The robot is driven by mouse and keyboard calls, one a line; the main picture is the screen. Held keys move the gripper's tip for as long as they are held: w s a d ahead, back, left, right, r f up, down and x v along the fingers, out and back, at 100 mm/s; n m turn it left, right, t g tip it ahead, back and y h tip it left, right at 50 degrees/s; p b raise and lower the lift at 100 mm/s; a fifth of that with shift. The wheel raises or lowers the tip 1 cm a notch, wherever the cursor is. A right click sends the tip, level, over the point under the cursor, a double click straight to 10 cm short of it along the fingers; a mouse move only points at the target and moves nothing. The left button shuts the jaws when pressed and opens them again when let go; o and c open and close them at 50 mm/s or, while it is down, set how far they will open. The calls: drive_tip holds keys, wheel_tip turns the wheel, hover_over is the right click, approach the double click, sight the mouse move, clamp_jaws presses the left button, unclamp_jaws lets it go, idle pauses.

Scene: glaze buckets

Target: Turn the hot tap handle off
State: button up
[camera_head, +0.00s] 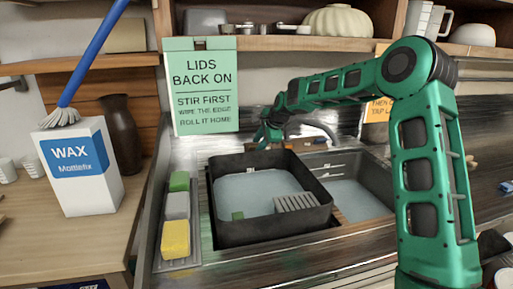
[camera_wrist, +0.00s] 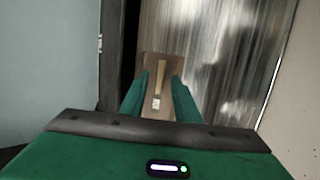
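My gripper (camera_head: 262,138) is at the back left of the sink, at the end of my green arm. In the wrist view my gripper (camera_wrist: 160,84) has its two green fingers apart. A brown block (camera_wrist: 152,66) with a brass-coloured strip (camera_wrist: 160,77) and a small white label (camera_wrist: 156,103) shows between and beyond them. The strip may be the tap handle; I cannot tell whether it is the hot one or whether the fingers touch it. The handles are hidden there.
A dark tub (camera_head: 262,230) of water stands in the left basin, with a grey basin (camera_head: 352,195) to its right. A tray (camera_head: 160,265) with sponges lies left. A green sign (camera_head: 202,90) hangs behind. A WAX box (camera_head: 80,185) stands on the left counter.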

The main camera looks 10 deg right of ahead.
drive_tip(key=v, duration=0.9)
drive_tip(key=shift+r, duration=0.15)
drive_tip(key=shift+s, duration=0.2)
drive_tip(key=s+d+f+n+g+h, duration=0.1)
drive_tip(key=s+d+f+n+g, duration=0.3)
drive_tip(key=s, duration=1)
drive_tip(key=s+d+r+n+h, duration=0.15)
drive_tip(key=s+d, duration=0.55)
drive_tip(key=s, duration=0.7)
drive_tip(key=s+d+f+n+g+h, duration=0.25)
drive_tip(key=s+d, duration=0.25)
drive_tip(key=s, duration=1)
drive_tip(key=s+a+f+n+y, duration=0.1)
drive_tip(key=s+f+n+y, duration=0.1)
drive_tip(key=s, duration=1.1)
drive_tip(key=shift+f+n+g+y, duration=0.3)
drive_tip(key=shift+f+n+g, duration=0.2)
drive_tip(key=shift+f, duration=0.3)
drive_tip(key=shift+a, duration=0.15)
